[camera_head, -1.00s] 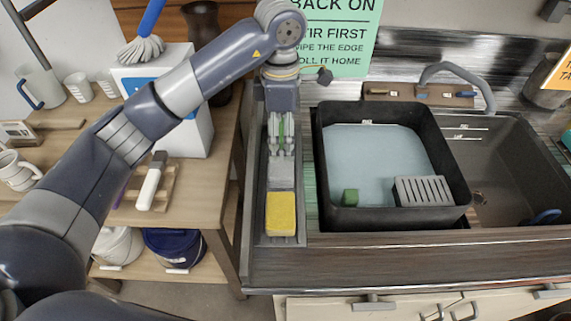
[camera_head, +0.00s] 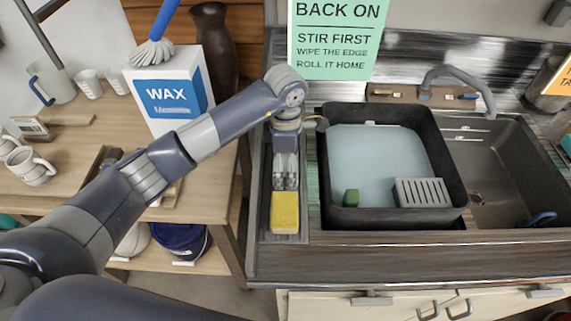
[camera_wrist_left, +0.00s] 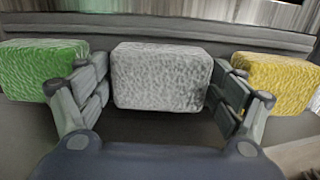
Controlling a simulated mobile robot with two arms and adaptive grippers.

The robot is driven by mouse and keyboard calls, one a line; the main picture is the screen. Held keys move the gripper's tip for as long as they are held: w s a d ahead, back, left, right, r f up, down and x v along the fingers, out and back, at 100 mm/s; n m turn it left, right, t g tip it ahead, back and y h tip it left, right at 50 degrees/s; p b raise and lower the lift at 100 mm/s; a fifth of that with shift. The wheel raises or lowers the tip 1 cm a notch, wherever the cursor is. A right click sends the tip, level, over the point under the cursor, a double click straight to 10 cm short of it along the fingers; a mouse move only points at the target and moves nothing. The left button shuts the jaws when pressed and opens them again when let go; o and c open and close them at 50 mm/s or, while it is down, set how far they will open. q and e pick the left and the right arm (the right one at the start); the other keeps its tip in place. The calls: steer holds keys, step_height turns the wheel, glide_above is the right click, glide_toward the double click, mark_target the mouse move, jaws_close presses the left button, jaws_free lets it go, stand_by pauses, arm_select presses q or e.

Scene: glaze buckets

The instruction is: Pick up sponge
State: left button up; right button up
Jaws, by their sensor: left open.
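In the left wrist view a grey sponge (camera_wrist_left: 160,75) lies between the two fingers of my open left gripper (camera_wrist_left: 162,92). A narrow gap shows on each side of it. A green sponge (camera_wrist_left: 38,68) is to its left and a yellow sponge (camera_wrist_left: 278,82) to its right, each just outside a finger. In the head view my left gripper (camera_head: 286,182) points down into a narrow dark tray (camera_head: 267,205) beside the basin. The yellow sponge (camera_head: 284,212) lies in front of it; the gripper mostly hides the grey and green ones. My right gripper is not in view.
A wax box (camera_head: 172,95) and mugs stand on the wooden table at left.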

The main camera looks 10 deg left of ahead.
mark_target(286, 163)
arm_select(q)
steer(key=c, duration=0.5)
steer(key=shift+c, duration=0.2)
steer(key=shift+r, duration=0.2)
step_height(286, 163, up, 8)
steer(key=b, duration=0.2)
steer(key=shift+r+b, duration=0.15)
steer(key=shift+b, duration=0.2)
steer(key=shift+r, duration=0.65)
steer(key=shift+o, duration=0.3)
